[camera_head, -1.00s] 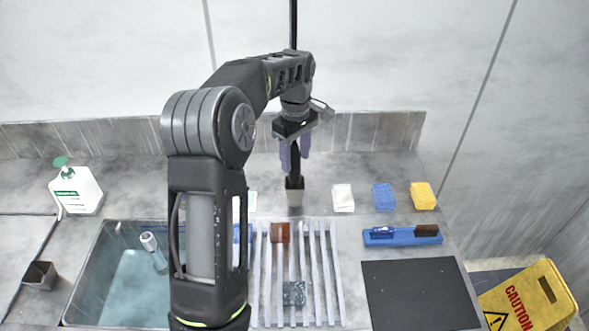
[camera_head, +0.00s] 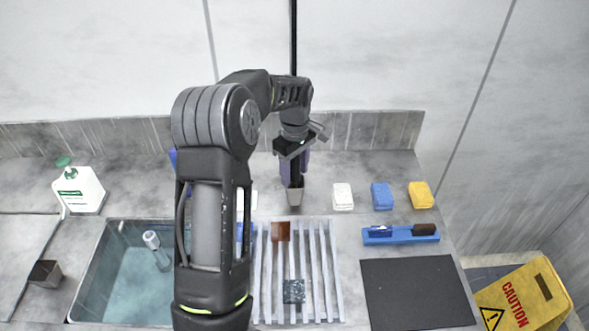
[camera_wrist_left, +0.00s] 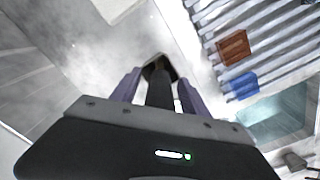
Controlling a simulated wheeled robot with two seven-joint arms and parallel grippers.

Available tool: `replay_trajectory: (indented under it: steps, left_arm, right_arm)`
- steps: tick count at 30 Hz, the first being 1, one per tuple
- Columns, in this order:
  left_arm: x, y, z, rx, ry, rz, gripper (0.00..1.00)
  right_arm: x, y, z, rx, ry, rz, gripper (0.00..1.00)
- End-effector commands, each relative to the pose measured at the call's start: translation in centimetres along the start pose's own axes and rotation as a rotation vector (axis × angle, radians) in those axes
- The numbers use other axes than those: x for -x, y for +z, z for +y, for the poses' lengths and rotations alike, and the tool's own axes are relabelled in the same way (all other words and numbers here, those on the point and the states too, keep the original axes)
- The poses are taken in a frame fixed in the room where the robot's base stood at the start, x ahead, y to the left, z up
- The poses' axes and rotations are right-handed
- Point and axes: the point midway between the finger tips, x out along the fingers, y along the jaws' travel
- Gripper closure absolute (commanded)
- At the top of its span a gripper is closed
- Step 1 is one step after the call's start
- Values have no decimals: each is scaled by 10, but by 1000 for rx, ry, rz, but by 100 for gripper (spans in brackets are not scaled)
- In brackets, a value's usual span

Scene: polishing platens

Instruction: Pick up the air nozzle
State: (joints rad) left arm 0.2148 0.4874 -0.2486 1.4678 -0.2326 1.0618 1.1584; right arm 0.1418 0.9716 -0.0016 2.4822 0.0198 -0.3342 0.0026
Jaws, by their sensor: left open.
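The air nozzle (camera_head: 296,172) appears to be the dark upright stem standing in a small grey holder (camera_head: 295,197) at the back of the counter. A black hose or pole (camera_head: 294,38) runs up the wall above it. My left gripper (camera_head: 295,178) is pointed down over it, with its purple fingers open on either side of the stem. In the left wrist view the dark stem (camera_wrist_left: 160,88) lies between the two fingers (camera_wrist_left: 158,85), with gaps visible beside it. The gripper body hides the upper part of the stem. My right gripper is not in view.
Right of the holder are a white block (camera_head: 343,197), blue sponge (camera_head: 382,196) and yellow sponge (camera_head: 420,195). In front are a slatted rack (camera_head: 325,270) with plates, a blue brush tray (camera_head: 400,240) and a black mat (camera_head: 415,295). A sink (camera_head: 120,290) is at left.

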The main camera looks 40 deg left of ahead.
Motion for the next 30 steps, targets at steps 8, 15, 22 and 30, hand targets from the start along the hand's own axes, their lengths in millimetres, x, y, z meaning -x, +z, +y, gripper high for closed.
replay_trajectory:
  steps: [8, 15, 22, 30]
  left_arm:
    - [0, 0, 0, 0, 0, 0, 60]
    - [0, 0, 0, 0, 0, 0, 79]
    - [0, 0, 0, 0, 0, 0, 98]
    - [0, 0, 0, 0, 0, 0, 100]
  right_arm:
    - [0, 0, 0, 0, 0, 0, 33]
    - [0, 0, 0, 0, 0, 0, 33]
    - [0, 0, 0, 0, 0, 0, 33]
    - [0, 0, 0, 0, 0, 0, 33]
